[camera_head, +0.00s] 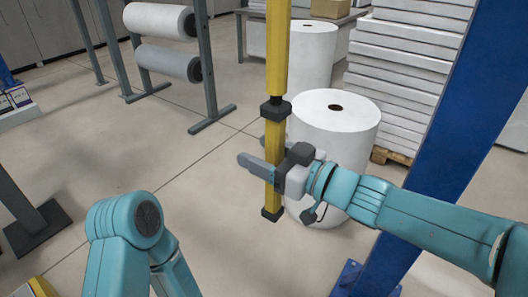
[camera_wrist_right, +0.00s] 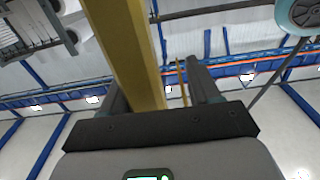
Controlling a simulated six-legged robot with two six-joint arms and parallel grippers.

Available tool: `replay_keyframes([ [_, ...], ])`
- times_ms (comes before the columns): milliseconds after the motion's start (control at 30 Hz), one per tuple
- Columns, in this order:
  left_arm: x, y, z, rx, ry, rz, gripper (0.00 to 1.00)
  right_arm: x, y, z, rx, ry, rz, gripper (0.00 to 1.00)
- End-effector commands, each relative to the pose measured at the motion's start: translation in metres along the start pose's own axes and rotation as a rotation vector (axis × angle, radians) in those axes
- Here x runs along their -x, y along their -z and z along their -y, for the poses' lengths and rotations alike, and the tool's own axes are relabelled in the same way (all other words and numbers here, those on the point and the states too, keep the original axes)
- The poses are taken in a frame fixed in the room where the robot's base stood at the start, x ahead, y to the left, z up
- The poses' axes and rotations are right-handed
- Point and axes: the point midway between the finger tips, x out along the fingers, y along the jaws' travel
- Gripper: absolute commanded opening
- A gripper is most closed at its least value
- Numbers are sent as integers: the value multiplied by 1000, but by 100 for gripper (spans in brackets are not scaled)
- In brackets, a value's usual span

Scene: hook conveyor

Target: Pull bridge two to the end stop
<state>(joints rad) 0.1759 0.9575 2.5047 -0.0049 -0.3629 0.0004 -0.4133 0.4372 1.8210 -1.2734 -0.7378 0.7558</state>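A yellow square bar (camera_head: 277,60) with dark collars hangs upright in the middle of the head view; its lower end is above the floor. My right gripper (camera_head: 262,158) comes in from the right, with its fingers on either side of the lower part of the bar. In the right wrist view the bar (camera_wrist_right: 128,50) runs between the fingers, close to the left finger, with a gap to the right finger, so the gripper (camera_wrist_right: 160,90) looks open around it. My left arm shows at the lower left, but its gripper is out of view. No end stop or bridge label can be made out.
White rolls (camera_head: 335,125) stand just behind the bar. A blue post (camera_head: 465,110) rises at right, beside my right arm. A rack with rolls (camera_head: 160,20) is at back left, and stacked white sheets (camera_head: 405,60) are at back right. The floor left of the bar is clear.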

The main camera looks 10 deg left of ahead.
Motion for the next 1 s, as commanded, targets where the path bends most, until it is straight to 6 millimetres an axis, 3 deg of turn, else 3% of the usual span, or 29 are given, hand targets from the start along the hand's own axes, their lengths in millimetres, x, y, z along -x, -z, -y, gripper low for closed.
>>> replay_keyframes([
  [200,0,0,0,0,0,0,43,1,0,1,1,3,-1,57],
  [333,-2,0,1,0,0,0,43,14,0,0,1,1,-1,57],
  [800,-12,0,4,0,0,0,43,130,-1,-2,0,-4,-1,57],
  [1000,-13,0,5,0,0,0,43,158,-1,-1,-1,-2,0,57],
])
